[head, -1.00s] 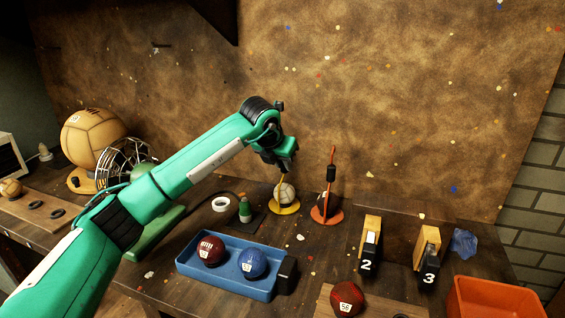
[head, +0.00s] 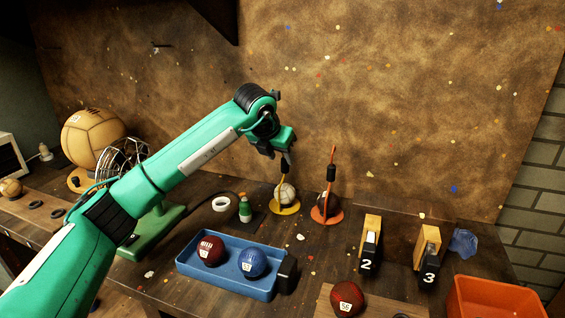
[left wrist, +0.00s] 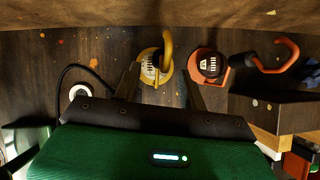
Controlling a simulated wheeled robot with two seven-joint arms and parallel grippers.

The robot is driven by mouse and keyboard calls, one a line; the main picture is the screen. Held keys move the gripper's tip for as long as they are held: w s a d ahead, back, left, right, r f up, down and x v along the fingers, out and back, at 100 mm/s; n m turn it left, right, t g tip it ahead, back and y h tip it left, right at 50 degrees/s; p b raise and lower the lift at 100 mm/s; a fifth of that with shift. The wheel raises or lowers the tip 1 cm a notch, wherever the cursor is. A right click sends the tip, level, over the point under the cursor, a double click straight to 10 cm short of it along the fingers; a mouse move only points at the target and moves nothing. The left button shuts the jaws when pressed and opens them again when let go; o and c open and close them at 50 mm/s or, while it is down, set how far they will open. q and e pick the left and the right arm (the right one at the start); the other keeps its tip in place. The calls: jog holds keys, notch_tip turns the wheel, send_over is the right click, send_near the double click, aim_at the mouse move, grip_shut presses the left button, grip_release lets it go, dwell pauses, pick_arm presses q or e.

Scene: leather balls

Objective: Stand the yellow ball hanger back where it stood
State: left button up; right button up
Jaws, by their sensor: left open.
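The yellow ball hanger (head: 294,209) stands upright on the bench near the back wall, with a pale, dark-marked ball at its base. In the left wrist view its yellow hook (left wrist: 168,47) and the ball (left wrist: 149,67) show ahead of my fingers. The fingertips are partly hard to make out. My right gripper is not in view.
An orange ball hanger (head: 333,217) with a dark red ball stands close to the right. A blue tray (head: 215,285) with two balls lies in front. Numbered wooden stands (head: 371,238) are further right.

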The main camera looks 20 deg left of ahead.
pick_arm(q)
jog(key=v, duration=0.8)
jog(key=shift+r, duration=0.2)
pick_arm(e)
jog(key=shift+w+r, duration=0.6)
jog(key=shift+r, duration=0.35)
pick_arm(q)
jog(key=shift+s, duration=0.15)
